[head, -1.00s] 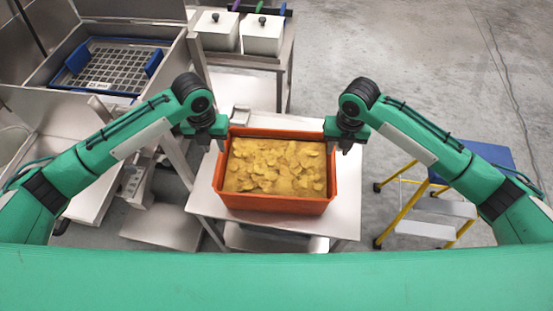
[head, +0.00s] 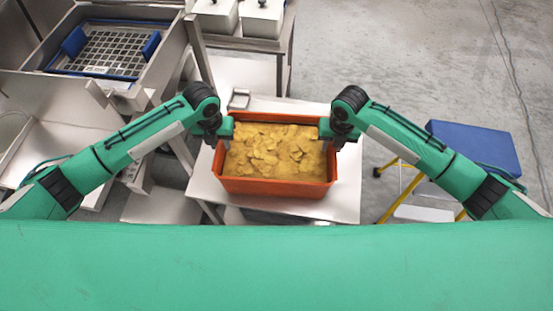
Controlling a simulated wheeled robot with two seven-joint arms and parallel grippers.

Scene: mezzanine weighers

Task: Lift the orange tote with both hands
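The orange tote (head: 275,188) stands upright on a steel table, filled with yellow chips (head: 275,155). My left gripper (head: 226,141) is at the tote's upper left rim. My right gripper (head: 331,142) is at the upper right rim. Both point downward at the rim. The fingers are small and partly hidden by the wrists, so I cannot tell whether they are open or shut, or whether they touch the rim.
The steel table (head: 345,205) has bare surface around the tote. A blue-topped step stool (head: 470,145) with yellow legs stands at the right. White lidded bins (head: 262,18) are on a bench behind. A steel basin with a blue-handled grid basket (head: 110,52) is at the upper left.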

